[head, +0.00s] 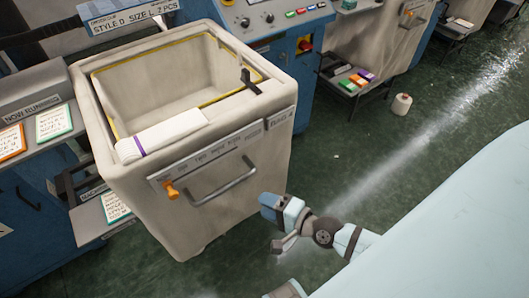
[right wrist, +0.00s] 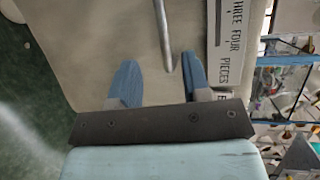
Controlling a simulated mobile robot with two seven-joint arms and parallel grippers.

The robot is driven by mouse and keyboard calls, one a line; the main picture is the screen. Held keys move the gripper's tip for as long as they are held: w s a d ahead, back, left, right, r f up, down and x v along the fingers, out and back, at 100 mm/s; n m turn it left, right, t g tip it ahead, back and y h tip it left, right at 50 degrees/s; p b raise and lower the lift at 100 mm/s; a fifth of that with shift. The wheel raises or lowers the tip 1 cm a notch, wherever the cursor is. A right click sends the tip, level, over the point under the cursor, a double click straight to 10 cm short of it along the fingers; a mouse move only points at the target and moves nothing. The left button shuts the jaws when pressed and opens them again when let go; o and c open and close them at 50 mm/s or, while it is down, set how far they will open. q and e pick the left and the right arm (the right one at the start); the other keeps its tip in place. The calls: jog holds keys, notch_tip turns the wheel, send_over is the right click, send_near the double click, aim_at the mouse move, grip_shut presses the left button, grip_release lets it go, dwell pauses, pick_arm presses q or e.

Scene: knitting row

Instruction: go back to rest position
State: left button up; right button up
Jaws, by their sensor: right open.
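My right gripper (head: 273,224) is in front of the large beige bin (head: 235,140), low and to the right of its metal bar handle (head: 222,184). In the right wrist view the gripper (right wrist: 158,66) has its two blue fingers apart with nothing between them. The bin's front panel (right wrist: 95,30), the handle (right wrist: 163,30) and a printed label strip (right wrist: 228,45) show beyond the fingers. The gripper looks clear of the handle. My left gripper is not in view.
A folded white fabric piece with a purple band (head: 165,135) lies on the bin's front rim. Blue machines (head: 275,40) stand behind, and a card shelf (head: 40,130) is at left. Floor at right is open.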

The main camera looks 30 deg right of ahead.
dwell(0.3)
jog(key=s+a+f+n+g+h, duration=0.4)
jog(key=s+f+n, duration=0.1)
jog(key=n, duration=1.2)
pick_arm(q)
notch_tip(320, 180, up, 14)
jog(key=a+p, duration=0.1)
jog(key=p, duration=1.6)
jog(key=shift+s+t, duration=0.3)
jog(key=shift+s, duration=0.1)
pick_arm(e)
notch_tip(320, 180, up, 14)
jog(key=d, duration=0.1)
jog(key=shift+s+d, duration=0.15)
jog(key=shift+s, duration=0.1)
